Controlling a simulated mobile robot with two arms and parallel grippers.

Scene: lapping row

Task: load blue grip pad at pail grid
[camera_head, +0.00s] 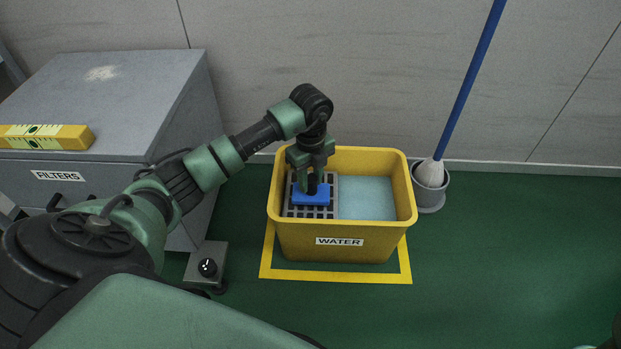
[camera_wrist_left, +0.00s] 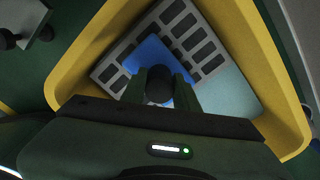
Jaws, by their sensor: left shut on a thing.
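The blue grip pad (camera_head: 312,197) is flat blue with a dark knob on top. It is inside the yellow pail (camera_head: 335,235), labelled WATER, over the grey grid (camera_head: 296,211) at the pail's left side. My left gripper (camera_head: 312,181) reaches down into the pail and is shut on the pad's knob. In the left wrist view the blue pad (camera_wrist_left: 150,55) lies over the slotted grid (camera_wrist_left: 184,30), with my left gripper (camera_wrist_left: 160,88) around the dark knob. I cannot tell whether the pad touches the grid. My right gripper is not in view.
Pale water (camera_head: 367,198) fills the pail's right side. A grey bucket (camera_head: 431,192) with a blue-handled mop stands right of the pail. A grey FILTERS cabinet (camera_head: 120,95) with a yellow level (camera_head: 45,137) is at left.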

